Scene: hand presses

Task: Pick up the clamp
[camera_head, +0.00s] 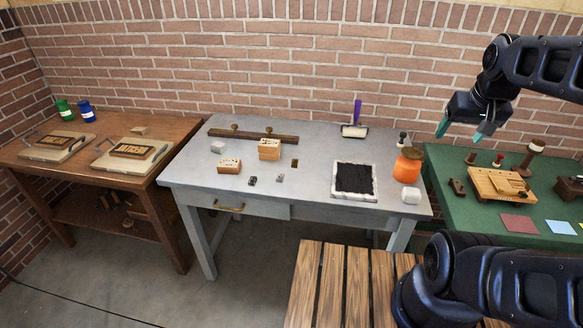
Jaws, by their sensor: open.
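My gripper (464,129) is open and empty, with its teal fingertips apart. It is in the air in front of the brick wall, at the upper right, over the back of the green table. No object is certain to be the clamp. A long dark wooden bar with two knobs (255,136) lies along the back left of the grey table and may be it. A small brown piece (294,163), a small dark block (252,181) and a small grey piece (280,177) lie in front of the bar. My gripper is far to the right of these.
The grey table (330,147) also holds wooden type boxes (269,149), an ink slab (353,181), a roller (355,130) and an orange jar (408,165). The green table (461,208) holds a wooden press (498,186) and stamps. A slatted bench (330,285) stands in front.

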